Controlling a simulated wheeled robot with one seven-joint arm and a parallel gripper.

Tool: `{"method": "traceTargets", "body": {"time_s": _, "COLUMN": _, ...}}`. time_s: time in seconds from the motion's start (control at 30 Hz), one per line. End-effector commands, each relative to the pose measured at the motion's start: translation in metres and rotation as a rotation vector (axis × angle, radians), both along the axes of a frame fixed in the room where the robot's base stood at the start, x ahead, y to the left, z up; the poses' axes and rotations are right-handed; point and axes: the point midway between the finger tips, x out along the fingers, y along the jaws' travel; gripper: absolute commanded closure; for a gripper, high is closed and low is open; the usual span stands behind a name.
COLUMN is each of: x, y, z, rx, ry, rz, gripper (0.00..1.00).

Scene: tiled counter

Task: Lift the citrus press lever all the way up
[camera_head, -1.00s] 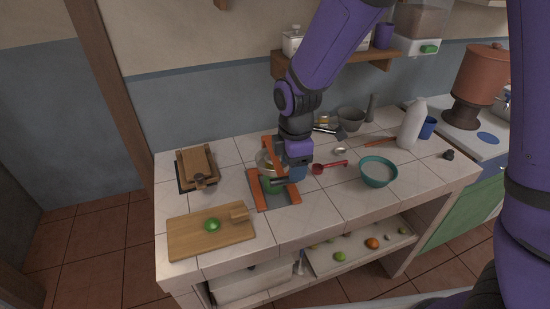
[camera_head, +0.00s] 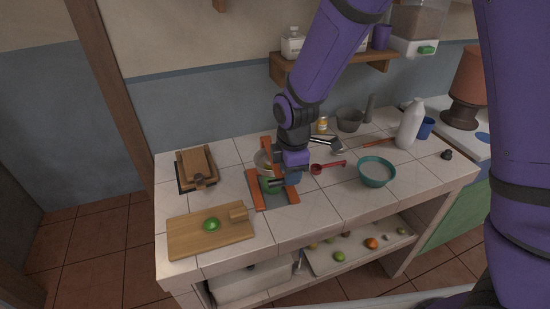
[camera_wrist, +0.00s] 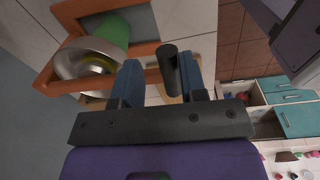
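The citrus press has an orange frame (camera_head: 252,188) on a grey base and stands on the counter in the head view. In the wrist view its orange lever (camera_wrist: 138,50) ends in a dark cylindrical handle (camera_wrist: 171,70). A metal bowl (camera_wrist: 88,62) and a green part (camera_wrist: 113,30) sit within the frame. My gripper (camera_wrist: 161,75) is open, with its two blue fingers on either side of the handle. The handle is nearer the right finger; I cannot tell whether they touch. My gripper partly hides the press in the head view.
A cutting board (camera_head: 190,240) with a green citrus half (camera_head: 211,224) lies at front left. A wooden hinged press (camera_head: 196,165) stands behind it. A red-handled scoop (camera_head: 328,167) and a teal bowl (camera_head: 376,175) are to the right. A white bottle (camera_head: 411,123) stands at back right.

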Motion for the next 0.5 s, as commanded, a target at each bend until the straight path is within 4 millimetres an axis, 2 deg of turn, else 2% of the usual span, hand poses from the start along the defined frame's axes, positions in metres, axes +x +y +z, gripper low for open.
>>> {"method": "traceTargets", "body": {"time_s": 0.03, "x": -0.018, "y": -0.004, "z": -0.02, "rx": -0.028, "ry": 0.054, "rz": 0.011, "gripper": 0.73}}
{"method": "traceTargets", "body": {"time_s": 0.1, "x": -0.018, "y": -0.004, "z": -0.019, "rx": -0.028, "ry": 0.054, "rz": 0.012, "gripper": 0.73}}
{"method": "traceTargets", "body": {"time_s": 0.4, "x": -0.015, "y": -0.003, "z": 0.003, "rx": -0.029, "ry": 0.055, "rz": 0.014, "gripper": 0.72}}
{"method": "traceTargets", "body": {"time_s": 0.5, "x": -0.014, "y": -0.003, "z": 0.011, "rx": -0.028, "ry": 0.055, "rz": 0.013, "gripper": 0.76}}
